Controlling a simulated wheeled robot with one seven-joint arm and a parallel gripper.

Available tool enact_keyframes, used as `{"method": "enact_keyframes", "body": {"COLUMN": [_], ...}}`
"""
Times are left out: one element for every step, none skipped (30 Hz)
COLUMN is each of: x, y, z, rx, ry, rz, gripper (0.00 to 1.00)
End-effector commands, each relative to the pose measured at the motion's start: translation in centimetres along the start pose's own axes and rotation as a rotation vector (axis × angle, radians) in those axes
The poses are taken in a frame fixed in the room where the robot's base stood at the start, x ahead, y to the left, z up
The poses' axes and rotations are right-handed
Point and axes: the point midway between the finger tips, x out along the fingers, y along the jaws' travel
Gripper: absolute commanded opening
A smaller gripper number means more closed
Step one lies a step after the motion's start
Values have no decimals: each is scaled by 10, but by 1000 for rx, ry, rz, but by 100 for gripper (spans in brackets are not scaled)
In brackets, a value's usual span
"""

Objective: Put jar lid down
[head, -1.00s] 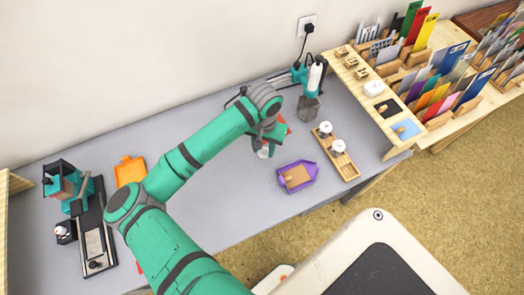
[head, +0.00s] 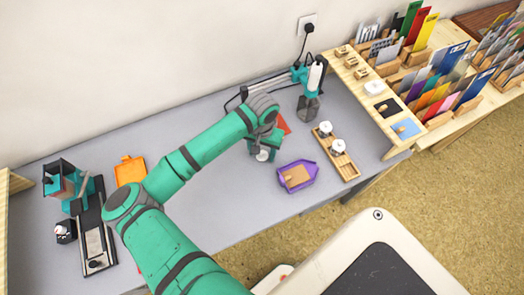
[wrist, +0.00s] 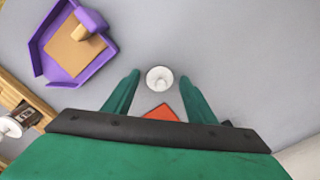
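The jar lid (head: 263,155) is a small white round piece. In the wrist view, the lid (wrist: 159,79) shows a raised round centre and lies between and slightly beyond the fingertips. My gripper (head: 262,148) is low over the grey table in the head view. In the wrist view, my gripper (wrist: 159,77) has its two green fingers spread, with a narrow gap on each side of the lid. The lid appears to lie on the table; its underside is hidden.
A purple tray (head: 282,183) with a wooden block stands to the right. A wooden holder (head: 350,170) with white-topped jars is beyond it. A red pad (head: 284,124) is partly hidden behind my gripper. An orange tray (head: 130,170) lies left. Grey table (head: 225,215) in front is clear.

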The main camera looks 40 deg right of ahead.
Motion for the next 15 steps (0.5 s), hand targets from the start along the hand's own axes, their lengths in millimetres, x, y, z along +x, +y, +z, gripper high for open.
{"method": "enact_keyframes", "body": {"x": [0, 0, 0, -1, -1, -3, -5, -8, -13, -17, -22, -29, -35, -41, -50], "y": [0, 0, 0, 0, 0, 0, 0, 0, 0, 0, 0, 0, 0, 0, 0], "z": [0, 0, 0, 0, 0, 0, 0, -1, -1, 0, -1, -1, -1, -1, 0], "rx": [0, 0, 0, 0, 0, 0, 0, 0, 0, 0, 0, 0, 0, 0, 0], "ry": [0, 0, 0, 0, 0, 1, 1, 2, 2, 1, 2, 3, 3, 4, 2], "rz": [0, 0, 0, 0, -1, 0, 0, 1, 1, 1, 1, 0, 0, 0, 0], "gripper": [51, 51, 51, 51, 51, 51, 51, 51, 51, 51, 51, 51, 51, 51, 51]}}
